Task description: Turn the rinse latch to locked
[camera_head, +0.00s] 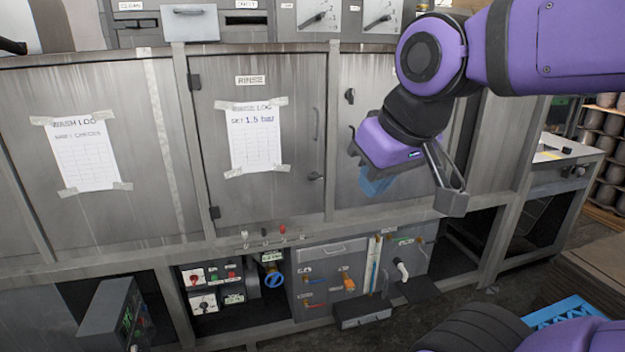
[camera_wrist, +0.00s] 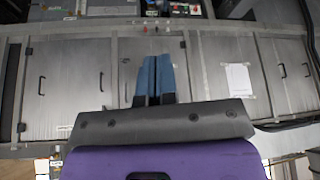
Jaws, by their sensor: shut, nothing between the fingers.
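The rinse door (camera_head: 262,190) is a grey metal panel under a RINSE label, with a paper log taped on it. A small dark latch (camera_head: 315,176) sits near its lower right edge, below the vertical door handle (camera_head: 317,124). Its lever looks roughly horizontal, but it is too small to read its setting. My gripper (camera_head: 376,188) is to the right of the latch, in front of the adjoining panel, and apart from the latch. Its blue fingers are shut together and empty, as the wrist view (camera_wrist: 157,60) also shows. I cannot make out the latch surely in the wrist view.
A dark knob (camera_head: 349,96) is on the adjoining panel. Below the doors are a blue valve wheel (camera_head: 273,279), switch boxes (camera_head: 203,303) and a protruding grey tray (camera_head: 363,312). A wash log (camera_head: 84,150) hangs at left. The space before the rinse door looks clear.

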